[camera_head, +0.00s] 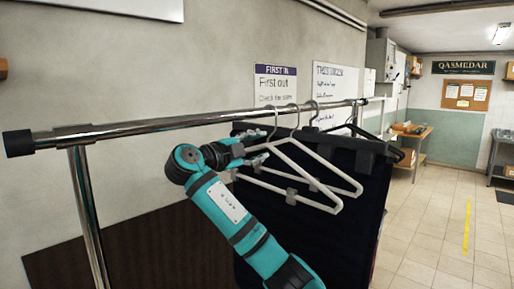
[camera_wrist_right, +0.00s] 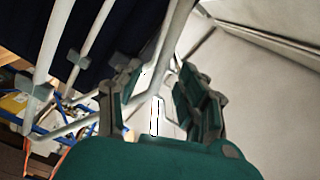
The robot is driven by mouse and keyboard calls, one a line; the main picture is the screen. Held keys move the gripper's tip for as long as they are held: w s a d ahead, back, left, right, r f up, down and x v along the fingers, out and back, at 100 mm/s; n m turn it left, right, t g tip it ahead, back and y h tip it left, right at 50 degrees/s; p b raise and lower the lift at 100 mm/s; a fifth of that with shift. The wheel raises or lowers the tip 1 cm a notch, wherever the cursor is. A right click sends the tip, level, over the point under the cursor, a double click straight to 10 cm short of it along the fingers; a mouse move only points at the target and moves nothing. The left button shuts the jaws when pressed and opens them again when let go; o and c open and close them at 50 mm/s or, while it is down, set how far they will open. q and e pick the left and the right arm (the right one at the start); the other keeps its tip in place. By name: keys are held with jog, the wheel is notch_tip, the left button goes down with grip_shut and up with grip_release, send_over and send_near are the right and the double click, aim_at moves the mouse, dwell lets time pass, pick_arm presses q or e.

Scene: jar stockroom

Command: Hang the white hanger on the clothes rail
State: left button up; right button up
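The clothes rail (camera_head: 180,122) is a shiny metal bar across the head view. Two white hangers are at it, with hooks at the rail's height. The nearer white hanger (camera_head: 318,185) has its neck right by my right gripper (camera_head: 262,152); the other white hanger (camera_head: 335,170) is just beyond it. I cannot tell for sure that the nearer hook rests on the bar. In the wrist view the right gripper (camera_wrist_right: 158,80) has its fingers apart, with a white hanger bar (camera_wrist_right: 173,35) passing by the gap between the tips. My left gripper is not in view.
A black hanger (camera_head: 368,133) and another hook are farther along the rail. A dark panel (camera_head: 335,240) stands behind the hangers. The rail's post (camera_head: 90,215) is at the left, close to the wall. The tiled floor (camera_head: 430,235) at the right is clear.

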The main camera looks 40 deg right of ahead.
jog(key=shift+a, duration=0.1)
jog(key=a, duration=1.1)
jog(key=shift+s+a, duration=0.4)
